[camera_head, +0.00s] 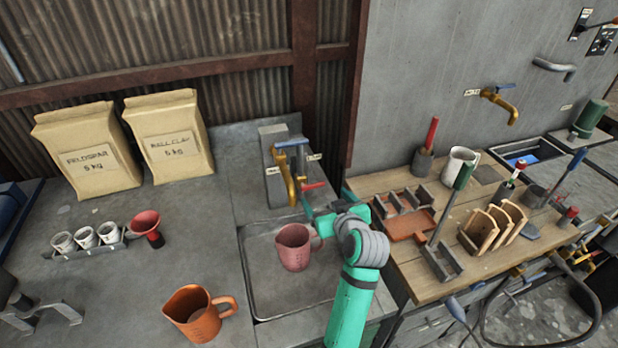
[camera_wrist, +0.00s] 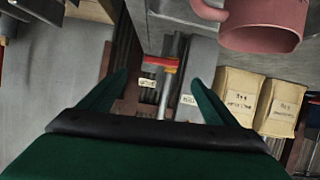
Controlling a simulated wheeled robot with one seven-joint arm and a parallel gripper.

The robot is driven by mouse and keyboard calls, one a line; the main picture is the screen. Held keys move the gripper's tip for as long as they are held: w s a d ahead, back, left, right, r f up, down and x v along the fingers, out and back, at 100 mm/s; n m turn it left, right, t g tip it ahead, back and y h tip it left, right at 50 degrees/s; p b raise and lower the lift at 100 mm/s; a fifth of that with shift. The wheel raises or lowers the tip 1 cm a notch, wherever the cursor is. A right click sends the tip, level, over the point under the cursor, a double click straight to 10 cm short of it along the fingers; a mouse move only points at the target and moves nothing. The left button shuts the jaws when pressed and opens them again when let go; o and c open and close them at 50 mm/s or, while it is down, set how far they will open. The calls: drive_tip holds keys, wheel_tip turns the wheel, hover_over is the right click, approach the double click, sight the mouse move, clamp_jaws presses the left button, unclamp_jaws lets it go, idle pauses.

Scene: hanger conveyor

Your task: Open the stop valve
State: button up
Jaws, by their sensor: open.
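A grey block (camera_head: 272,178) stands behind the sink. It carries a brass tap (camera_head: 290,178) with a blue lever (camera_head: 291,143) on top and a red lever (camera_head: 315,186) lower down at its right. Small labels sit beside these levers, too small to read; I cannot tell which lever is the stop valve. In the wrist view the red lever (camera_wrist: 160,62) shows between the finger ends. My gripper (camera_wrist: 158,80) is open and empty, its fingers spread either side of the lever. I cannot tell how far the lever is from the fingers.
A pink jug (camera_head: 293,247) stands in the sink (camera_head: 262,290), close to my gripper. An orange jug (camera_head: 197,315) stands on the left bench. A wooden bench (camera_head: 385,265) with tools and trays lies at the right. Another brass tap (camera_head: 503,104) is on the wall.

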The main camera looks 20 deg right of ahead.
sight(314, 185)
drive_tip(key=x, duration=1)
drive_tip(key=shift+w+a+f, duration=0.15)
drive_tip(key=shift+w, duration=0.2)
drive_tip(key=c, duration=1.5)
